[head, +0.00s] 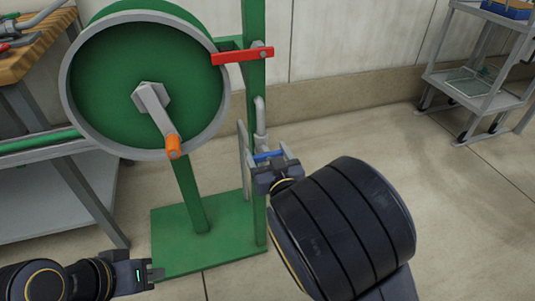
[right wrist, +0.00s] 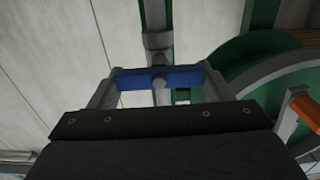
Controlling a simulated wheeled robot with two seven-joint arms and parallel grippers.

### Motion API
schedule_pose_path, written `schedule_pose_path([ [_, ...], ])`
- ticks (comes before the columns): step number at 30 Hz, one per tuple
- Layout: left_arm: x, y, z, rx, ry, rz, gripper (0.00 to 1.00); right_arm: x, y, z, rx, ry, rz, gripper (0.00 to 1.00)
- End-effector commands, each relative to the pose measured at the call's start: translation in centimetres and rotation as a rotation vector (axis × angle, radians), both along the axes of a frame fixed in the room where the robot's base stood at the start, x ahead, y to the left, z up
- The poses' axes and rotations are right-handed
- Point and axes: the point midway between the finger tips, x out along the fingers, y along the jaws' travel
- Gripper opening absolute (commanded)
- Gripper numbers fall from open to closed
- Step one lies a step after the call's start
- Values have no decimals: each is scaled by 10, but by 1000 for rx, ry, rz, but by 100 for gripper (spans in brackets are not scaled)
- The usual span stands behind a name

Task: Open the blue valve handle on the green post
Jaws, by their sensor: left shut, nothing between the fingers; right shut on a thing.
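The blue valve handle (head: 268,156) is on a grey pipe (head: 260,120) beside the green post (head: 254,90). My right gripper (head: 270,160) is shut on the blue handle. In the right wrist view the handle (right wrist: 160,78) lies crosswise between the two fingers, with its pivot bolt at the middle. Part of the handle is hidden behind the gripper in the head view. My left gripper (head: 152,275) is shut and empty at the lower left, near the front of the green base plate (head: 180,235) and apart from the valve.
A big green reel (head: 110,70) with a grey crank and orange grip (head: 173,147) stands left of the post. A red lever (head: 240,56) sits higher on the post. A workbench is at far left, a grey cart (head: 470,88) at right. The floor between is clear.

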Motion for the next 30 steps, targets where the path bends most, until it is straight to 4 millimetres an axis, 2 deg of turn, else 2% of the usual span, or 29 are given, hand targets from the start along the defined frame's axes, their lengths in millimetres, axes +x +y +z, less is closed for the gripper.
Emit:
schedule_pose_path([
  [8,0,0,0,0,0,0,0,0,0,0,-18,-6,0,50],
  [14,0,0,0,0,0,0,0,0,1,0,-94,-31,-1,50],
  [30,0,0,1,0,0,0,0,-1,4,-1,-547,-178,1,50],
])
